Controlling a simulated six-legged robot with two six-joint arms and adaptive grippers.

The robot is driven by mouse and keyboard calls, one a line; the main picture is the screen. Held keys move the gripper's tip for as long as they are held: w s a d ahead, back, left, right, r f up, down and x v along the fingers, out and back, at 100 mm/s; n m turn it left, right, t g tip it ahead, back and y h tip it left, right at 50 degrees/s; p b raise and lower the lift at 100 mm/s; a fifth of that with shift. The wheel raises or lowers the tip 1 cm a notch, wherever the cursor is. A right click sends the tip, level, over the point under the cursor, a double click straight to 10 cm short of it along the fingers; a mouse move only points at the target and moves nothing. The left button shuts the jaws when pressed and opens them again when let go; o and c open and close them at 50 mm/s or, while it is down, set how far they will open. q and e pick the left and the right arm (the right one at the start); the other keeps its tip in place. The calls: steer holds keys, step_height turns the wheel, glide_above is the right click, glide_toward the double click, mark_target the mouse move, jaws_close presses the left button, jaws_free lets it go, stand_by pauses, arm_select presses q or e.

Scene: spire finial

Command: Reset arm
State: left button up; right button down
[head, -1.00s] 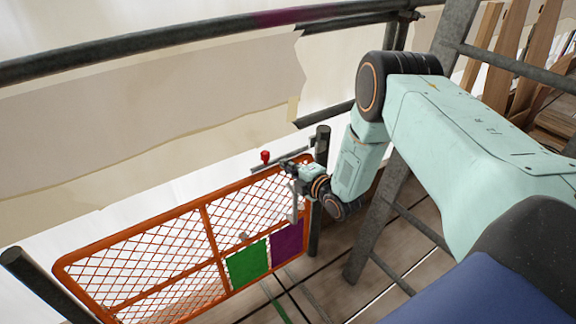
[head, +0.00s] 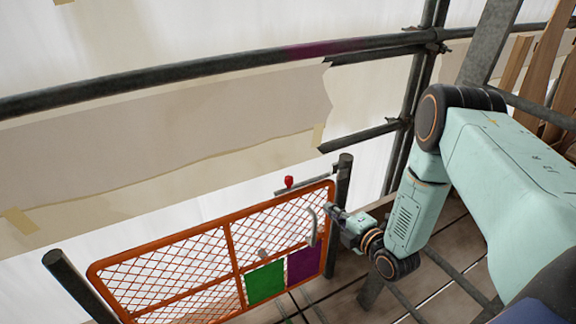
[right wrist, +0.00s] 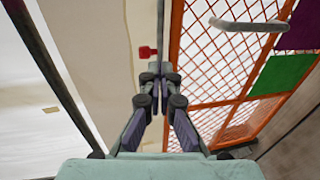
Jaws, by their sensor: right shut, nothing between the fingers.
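My right gripper (head: 331,209) is shut and empty. In the head view it appears by the upper right corner of the orange mesh gate (head: 228,250). The gate's pale curved handle (head: 312,226) appears just left of the fingertips. In the right wrist view the shut fingers (right wrist: 155,76) point toward the red knob (right wrist: 147,52), which lies beyond their tips. That red knob also shows in the head view (head: 289,182), above the gate's top rail and apart from the gripper. My left gripper is not in view.
A dark rail (head: 180,75) runs across above the gate. Posts stand at the gate's left (head: 75,282) and right (head: 342,185). The gate carries a green panel (head: 265,283) and a purple panel (head: 303,264). Wooden boards (head: 545,65) lean at upper right.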

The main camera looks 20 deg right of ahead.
steer(key=shift+w+a+f, duration=0.1)
steer(key=s+a+f+m+g+h, duration=0.1)
steer(key=s+a+f+m+g, duration=0.3)
steer(key=s+m, duration=0.3)
steer(key=s+a+f+m+g, duration=0.2)
steer(key=s+f+m+g, duration=0.2)
steer(key=s+f+m, duration=0.35)
steer(key=s+a+r+m+g, duration=0.1)
steer(key=s+a+m+g, duration=0.1)
steer(key=s, duration=0.8)
steer(key=s+a+r+m+g+h, duration=0.1)
steer(key=s+g, duration=0.4)
steer(key=s, duration=0.5)
steer(key=a+r+m, duration=0.1)
steer(key=a+m, duration=0.1)
steer(key=shift+s+a+r, duration=0.25)
steer(key=shift+s+a, duration=0.1)
steer(key=shift+s, duration=0.05)
